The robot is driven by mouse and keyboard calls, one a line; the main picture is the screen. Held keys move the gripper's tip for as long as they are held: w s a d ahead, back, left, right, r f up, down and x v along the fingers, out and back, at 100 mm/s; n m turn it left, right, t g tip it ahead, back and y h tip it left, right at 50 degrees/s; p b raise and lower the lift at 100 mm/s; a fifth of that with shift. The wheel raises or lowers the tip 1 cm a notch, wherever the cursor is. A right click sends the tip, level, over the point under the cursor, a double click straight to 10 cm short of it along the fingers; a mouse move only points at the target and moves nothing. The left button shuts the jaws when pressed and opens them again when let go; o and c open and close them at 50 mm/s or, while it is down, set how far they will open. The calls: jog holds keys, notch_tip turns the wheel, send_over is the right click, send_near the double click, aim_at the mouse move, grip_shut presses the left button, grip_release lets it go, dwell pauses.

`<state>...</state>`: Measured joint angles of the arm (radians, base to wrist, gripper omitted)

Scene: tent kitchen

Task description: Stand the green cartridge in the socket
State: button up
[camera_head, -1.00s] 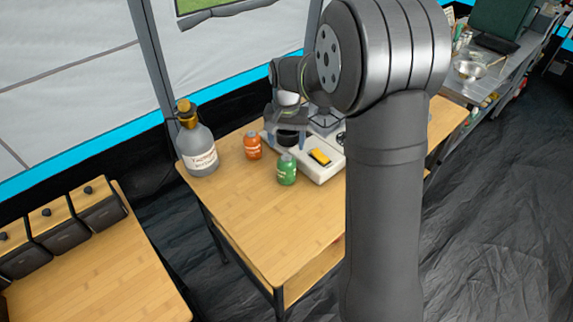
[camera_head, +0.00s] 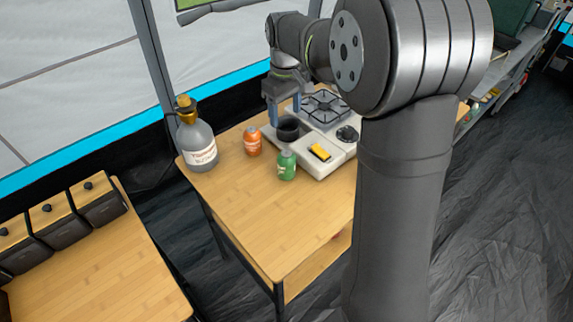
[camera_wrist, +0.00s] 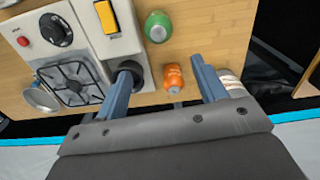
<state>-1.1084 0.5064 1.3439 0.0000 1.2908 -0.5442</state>
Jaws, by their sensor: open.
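The green cartridge (camera_head: 287,167) stands upright on the wooden table, in front of the stove unit. It also shows at the top of the wrist view (camera_wrist: 158,26). The socket, a dark round cup (camera_head: 289,134), sits at the left corner of the stove unit. I see no cartridge in it. In the wrist view my left-hand finger partly covers the socket (camera_wrist: 134,76). My gripper (camera_head: 283,108) is open and empty, above and behind the socket. In the wrist view its spread fingers (camera_wrist: 161,65) have the orange cartridge (camera_wrist: 173,78) below and between them, apart from it.
The orange cartridge (camera_head: 253,143) stands left of the socket. A large grey bottle (camera_head: 197,145) stands at the table's left corner. The stove unit (camera_head: 318,170) carries a yellow block (camera_head: 320,152), a black knob (camera_head: 347,134) and a burner grate (camera_head: 325,107). The table front (camera_head: 280,220) is clear.

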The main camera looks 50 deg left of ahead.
send_near(286, 152)
jog(key=f, duration=0.5)
jog(key=shift+s+d+f, duration=0.15)
jog(key=shift+s+f, duration=0.05)
jog(key=shift+w+f, duration=0.2)
jog(key=shift+f, duration=2.7)
jog(key=shift+r, duration=0.1)
jog(key=c, duration=1)
